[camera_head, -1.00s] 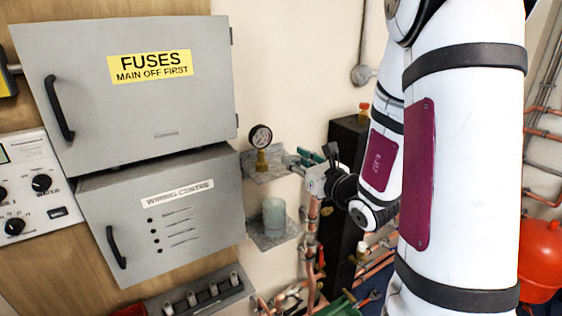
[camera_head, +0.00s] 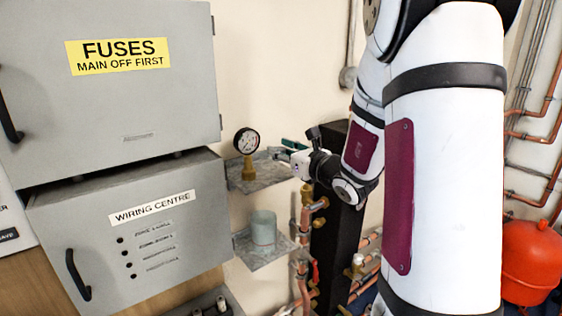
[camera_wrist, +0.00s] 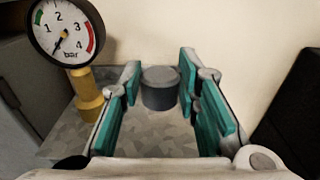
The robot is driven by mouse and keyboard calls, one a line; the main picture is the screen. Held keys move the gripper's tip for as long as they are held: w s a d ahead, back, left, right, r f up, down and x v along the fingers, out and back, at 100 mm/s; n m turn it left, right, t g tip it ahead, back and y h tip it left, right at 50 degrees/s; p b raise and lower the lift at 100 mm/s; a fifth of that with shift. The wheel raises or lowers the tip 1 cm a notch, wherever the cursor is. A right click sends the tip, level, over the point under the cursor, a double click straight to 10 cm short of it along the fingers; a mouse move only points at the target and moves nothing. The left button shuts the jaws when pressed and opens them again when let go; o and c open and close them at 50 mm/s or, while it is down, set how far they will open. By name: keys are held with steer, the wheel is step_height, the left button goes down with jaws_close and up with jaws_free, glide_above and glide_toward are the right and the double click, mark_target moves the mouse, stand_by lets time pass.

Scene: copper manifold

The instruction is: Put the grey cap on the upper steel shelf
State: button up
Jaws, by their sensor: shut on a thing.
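The upper steel shelf (camera_head: 262,178) is a small mottled metal plate on the wall; it also fills the lower middle of the wrist view (camera_wrist: 75,145). My gripper (camera_head: 282,152) reaches over it from the right. In the wrist view, my gripper's teal-padded fingers (camera_wrist: 160,82) are shut on the grey cap (camera_wrist: 160,93), a short upright cylinder between the fingertips. The cap is over the shelf; whether its base touches the plate is unclear. In the head view I cannot make out the cap.
A pressure gauge (camera_head: 246,142) on a brass stem stands on the upper shelf, left of my gripper. A pale cylinder (camera_head: 263,228) stands on the lower shelf (camera_head: 258,256). Grey cabinets (camera_head: 140,235) flank the left, a black column (camera_head: 335,225) and copper pipes the right.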

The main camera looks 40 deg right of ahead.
mark_target(281, 171)
steer(key=shift+w+d+f, duration=0.1)
steer(key=shift+w+d, duration=0.15)
steer(key=shift+w, duration=0.35)
steer(key=shift+w+f+p, duration=0.1)
steer(key=shift+f+p, duration=0.25)
steer(key=shift+f, duration=1.4)
steer(key=shift+f, duration=0.2)
steer(key=o, duration=0.8)
steer(key=shift+o, duration=0.2)
steer(key=shift+r, duration=0.2)
